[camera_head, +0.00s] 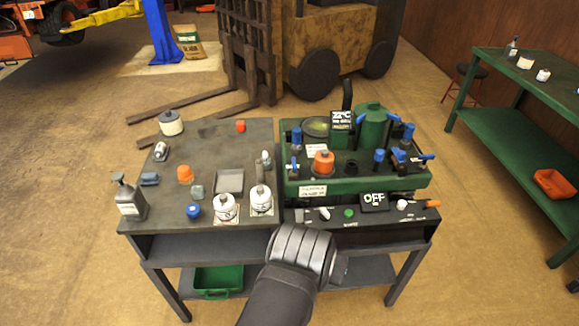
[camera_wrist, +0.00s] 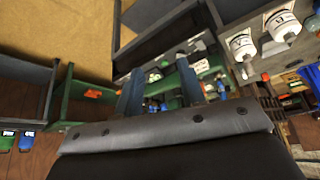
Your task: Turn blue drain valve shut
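The green tray unit (camera_head: 358,184) stands on the right part of the workbench. It carries several blue-handled valves, among them one at its left (camera_head: 296,140), one at front centre (camera_head: 379,156) and one at back right (camera_head: 409,131). I cannot tell which is the drain valve, nor whether it is open or shut. My gripper is in front of the bench's front edge, its fingers hidden behind my wrist in the head view. In the wrist view, my gripper's (camera_wrist: 161,92) two fingers stand apart with nothing seen held between them. It is apart from the valves.
The unit also carries an orange-capped part (camera_head: 323,161) and a green tank (camera_head: 372,125). A control panel with an OFF display (camera_head: 374,202) lies along its front. White bottles (camera_head: 225,207), a spray bottle (camera_head: 130,199) and caps stand at left. A green shelf (camera_head: 520,150) is at right.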

